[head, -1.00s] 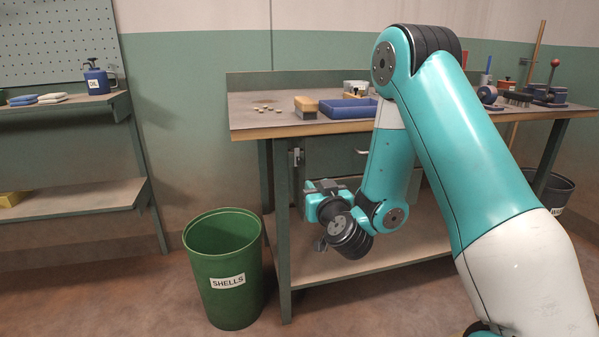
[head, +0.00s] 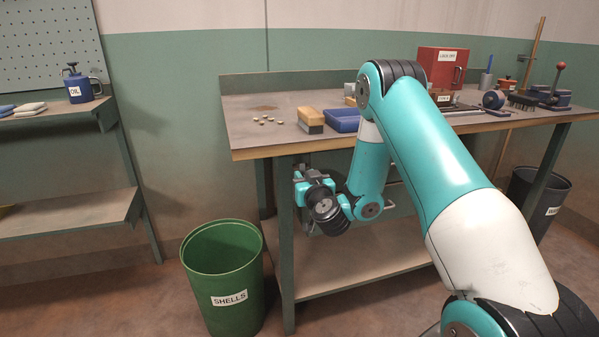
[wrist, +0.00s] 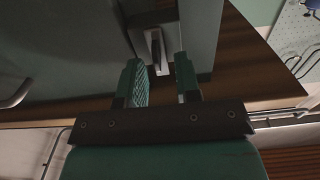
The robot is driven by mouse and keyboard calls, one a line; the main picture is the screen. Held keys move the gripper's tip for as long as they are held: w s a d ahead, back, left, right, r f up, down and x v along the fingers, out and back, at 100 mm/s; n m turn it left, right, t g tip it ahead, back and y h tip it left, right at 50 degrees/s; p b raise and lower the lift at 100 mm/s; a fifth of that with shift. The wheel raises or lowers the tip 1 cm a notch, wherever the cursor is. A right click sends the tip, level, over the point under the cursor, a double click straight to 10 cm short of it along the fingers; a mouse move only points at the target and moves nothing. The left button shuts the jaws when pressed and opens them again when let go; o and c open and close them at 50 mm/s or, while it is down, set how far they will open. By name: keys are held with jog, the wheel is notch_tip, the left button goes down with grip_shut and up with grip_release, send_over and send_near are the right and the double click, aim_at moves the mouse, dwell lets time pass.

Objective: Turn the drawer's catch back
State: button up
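The catch (wrist: 155,48) shows in the wrist view as a dark lever on a pale metal plate, beside the post at the drawer's edge. The drawer front (wrist: 70,40) is the dark grey-green panel left of it. My gripper (wrist: 158,62) is open, with one finger on each side of the catch's lower end as pictured. I cannot tell whether either finger touches it. In the head view my gripper (head: 301,186) is by the bench's left leg under the top, and the arm hides the catch and most of the drawer.
The workbench (head: 270,140) top overhangs just above my gripper. A green SHELLS bin (head: 223,275) stands on the floor at the left, below my gripper. A lower shelf (head: 350,262) is empty.

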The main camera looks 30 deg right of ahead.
jog(key=shift+d, duration=0.1)
grip_shut()
jog(key=shift+m, duration=0.4)
jog(key=m, duration=0.4)
jog(key=shift+d+f, duration=0.1)
jog(key=shift+d, duration=0.1)
jog(key=m, duration=0.4)
jog(key=m+b, duration=0.1)
jog(key=m, duration=0.3)
jog(key=f+m+b, duration=0.1)
jog(key=m, duration=0.4)
jog(key=shift+s+d, duration=0.15)
jog(key=shift+d, duration=0.15)
